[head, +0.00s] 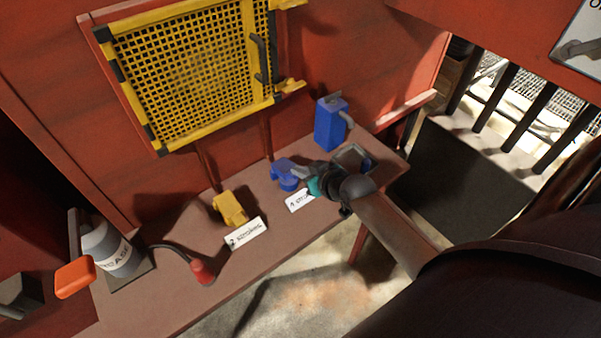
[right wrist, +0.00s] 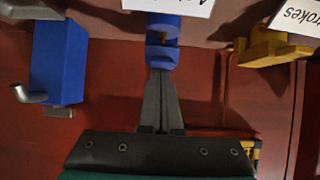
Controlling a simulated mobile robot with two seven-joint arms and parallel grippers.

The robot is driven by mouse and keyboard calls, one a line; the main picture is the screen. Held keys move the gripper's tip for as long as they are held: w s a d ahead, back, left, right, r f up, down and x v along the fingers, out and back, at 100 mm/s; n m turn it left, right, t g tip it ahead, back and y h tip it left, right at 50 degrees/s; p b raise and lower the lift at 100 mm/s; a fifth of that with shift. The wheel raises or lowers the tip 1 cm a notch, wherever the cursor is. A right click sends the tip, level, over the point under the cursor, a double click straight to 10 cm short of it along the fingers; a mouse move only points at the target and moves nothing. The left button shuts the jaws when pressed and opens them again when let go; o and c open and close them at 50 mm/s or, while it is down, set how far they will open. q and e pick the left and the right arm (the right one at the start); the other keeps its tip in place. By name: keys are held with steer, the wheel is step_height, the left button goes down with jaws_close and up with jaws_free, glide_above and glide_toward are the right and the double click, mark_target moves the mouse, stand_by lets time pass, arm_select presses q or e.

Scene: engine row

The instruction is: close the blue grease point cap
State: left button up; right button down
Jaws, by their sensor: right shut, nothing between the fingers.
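The blue grease point (head: 284,175) with its cap stands on the brown shelf, behind a white label. In the right wrist view it shows as blue parts (right wrist: 162,55) with a dark notch between them. I cannot tell how far the cap is closed. My right gripper (head: 297,171) is shut and empty. Its fingertips (right wrist: 160,74) are right at the blue part, touching or nearly touching it. The gripper and arm hide some of the shelf's right end. My left gripper is not in view.
A blue box with a grey handle (head: 330,124) stands behind right. A yellow grease point (head: 230,208) is left. A grease bottle (head: 108,246), a red hose end (head: 203,271) and an orange block (head: 75,278) are farther left. A yellow mesh guard (head: 185,70) hangs above.

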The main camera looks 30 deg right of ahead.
steer(key=f, duration=0.1)
steer(key=s+f+b, duration=0.1)
steer(key=f+t+b, duration=0.1)
steer(key=shift+s, duration=0.3)
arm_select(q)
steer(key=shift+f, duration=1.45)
arm_select(e)
steer(key=shift+s+f, duration=0.2)
steer(key=shift+f, duration=0.25)
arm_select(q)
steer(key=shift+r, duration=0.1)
arm_select(e)
steer(key=shift+r+p, duration=1.1)
arm_select(q)
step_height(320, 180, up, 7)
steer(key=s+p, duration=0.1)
steer(key=p, duration=0.3)
steer(key=shift+p, duration=0.4)
arm_select(e)
steer(key=v, duration=1.1)
steer(key=shift+r, duration=0.4)
steer(key=shift+d+f, duration=0.1)
steer(key=shift+d, duration=0.05)
